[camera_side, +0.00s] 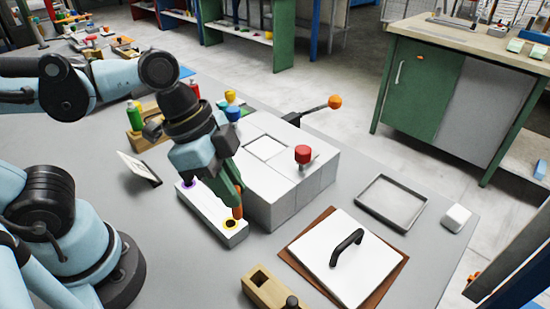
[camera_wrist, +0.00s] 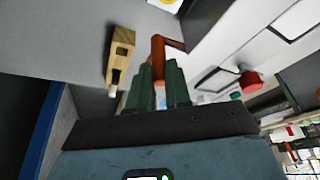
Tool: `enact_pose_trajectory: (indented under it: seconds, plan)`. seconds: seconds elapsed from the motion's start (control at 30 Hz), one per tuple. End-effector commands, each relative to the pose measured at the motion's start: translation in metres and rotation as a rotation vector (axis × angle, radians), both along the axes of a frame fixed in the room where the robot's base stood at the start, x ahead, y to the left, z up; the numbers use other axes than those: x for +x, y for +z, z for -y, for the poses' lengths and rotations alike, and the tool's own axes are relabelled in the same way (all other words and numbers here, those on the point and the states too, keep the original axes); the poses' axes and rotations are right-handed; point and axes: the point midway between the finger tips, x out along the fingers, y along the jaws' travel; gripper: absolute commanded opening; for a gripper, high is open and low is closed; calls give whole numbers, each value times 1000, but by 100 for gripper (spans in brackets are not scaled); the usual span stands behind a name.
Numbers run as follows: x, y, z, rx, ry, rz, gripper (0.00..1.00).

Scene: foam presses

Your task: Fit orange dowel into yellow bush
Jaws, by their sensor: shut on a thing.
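The orange dowel (camera_side: 238,206) is held roughly upright between the green fingers of my gripper (camera_side: 236,188). In the wrist view it rises between the fingertips of my gripper (camera_wrist: 159,84), and the orange dowel (camera_wrist: 157,48) shows clear above them. The yellow bush (camera_side: 230,224) is a dark-holed ring at the near end of a long white block (camera_side: 207,208). The dowel's lower end appears just at the bush's upper right edge; I cannot tell whether it touches. A purple bush (camera_side: 188,184) sits at the block's far end.
A grey-white press box (camera_side: 290,190) with a red knob (camera_side: 303,154) stands close right of my gripper. A white plate with a black handle (camera_side: 346,247) lies on a brown mat at the right. A wooden block (camera_side: 272,290) is in front. A shallow grey tray (camera_side: 391,203) lies farther right.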

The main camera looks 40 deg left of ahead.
Motion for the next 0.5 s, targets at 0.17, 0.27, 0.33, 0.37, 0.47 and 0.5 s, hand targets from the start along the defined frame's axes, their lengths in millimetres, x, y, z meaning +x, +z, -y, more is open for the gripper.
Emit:
enact_pose_trajectory:
  seconds: [0.17, 0.27, 0.33, 0.37, 0.47, 0.5]
  plan:
    - [4, -3, -26, -10, 5, 6, 0]
    - [5, -4, -34, -13, 1, 9, 0]
    - [5, -4, -36, -15, -3, 12, 0]
    - [5, -5, -37, -16, -3, 12, 0]
    - [5, -13, -38, -17, -4, 12, 0]
    - [6, -18, -38, -17, -5, 13, 0]
